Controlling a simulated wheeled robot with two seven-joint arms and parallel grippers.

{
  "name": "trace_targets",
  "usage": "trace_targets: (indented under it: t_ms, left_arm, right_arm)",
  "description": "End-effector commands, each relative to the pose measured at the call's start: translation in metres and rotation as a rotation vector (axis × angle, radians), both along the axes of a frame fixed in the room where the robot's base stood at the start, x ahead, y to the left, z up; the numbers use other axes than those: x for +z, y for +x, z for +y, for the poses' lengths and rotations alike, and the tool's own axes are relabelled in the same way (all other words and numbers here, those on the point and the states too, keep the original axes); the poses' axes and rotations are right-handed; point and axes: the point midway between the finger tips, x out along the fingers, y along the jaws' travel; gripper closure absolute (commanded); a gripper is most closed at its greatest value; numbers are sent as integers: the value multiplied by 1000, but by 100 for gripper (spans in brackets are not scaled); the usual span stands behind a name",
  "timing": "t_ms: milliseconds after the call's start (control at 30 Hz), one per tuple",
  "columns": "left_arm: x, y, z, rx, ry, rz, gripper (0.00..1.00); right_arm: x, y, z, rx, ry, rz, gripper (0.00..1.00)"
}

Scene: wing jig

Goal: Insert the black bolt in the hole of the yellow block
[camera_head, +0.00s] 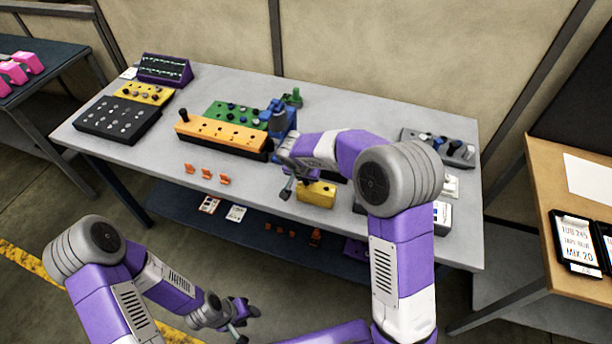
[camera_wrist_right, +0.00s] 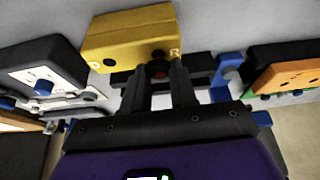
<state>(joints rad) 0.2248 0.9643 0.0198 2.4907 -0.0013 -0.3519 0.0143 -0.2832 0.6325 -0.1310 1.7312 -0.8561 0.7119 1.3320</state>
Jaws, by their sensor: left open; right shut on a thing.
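The yellow block (camera_head: 316,195) sits near the front edge of the grey table, and it fills the top of the right wrist view (camera_wrist_right: 130,35). Its face shows a dark hole (camera_wrist_right: 109,62) and an "R" mark at the right. My right gripper (camera_wrist_right: 158,72) is shut on the black bolt (camera_wrist_right: 157,56), whose dark round end shows between the fingertips, against or just before the block's face near the "R". I cannot tell how deep it sits. In the head view the right gripper (camera_head: 288,186) is beside the block's left end. My left gripper (camera_head: 240,315) is open and empty, below the table front.
An orange block with holes (camera_head: 220,135) and a green block (camera_head: 235,113) lie left of the right gripper. A blue fixture (camera_head: 283,118) stands behind it. Small orange clips (camera_head: 207,174) line the front edge. A dark block with knobs (camera_head: 440,145) is at the right.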

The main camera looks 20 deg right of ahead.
Motion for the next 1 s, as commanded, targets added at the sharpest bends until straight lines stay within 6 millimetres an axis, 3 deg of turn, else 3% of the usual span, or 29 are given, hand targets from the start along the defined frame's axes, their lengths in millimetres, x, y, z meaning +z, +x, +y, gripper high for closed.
trace_targets:
  t_ms: [433,467,633,1000]
  left_arm:
    - [-9,0,0,0,0,0,57]
    - [-9,0,0,0,0,0,57]
    - [-9,0,0,0,0,0,57]
    - [-8,0,0,0,0,0,57]
  right_arm:
    - [-7,0,0,0,-1,-1,100]
    - [-7,0,0,0,-1,-1,72]
    - [-7,0,0,0,0,0,46]
    - [-2,-1,1,0,0,-1,44]
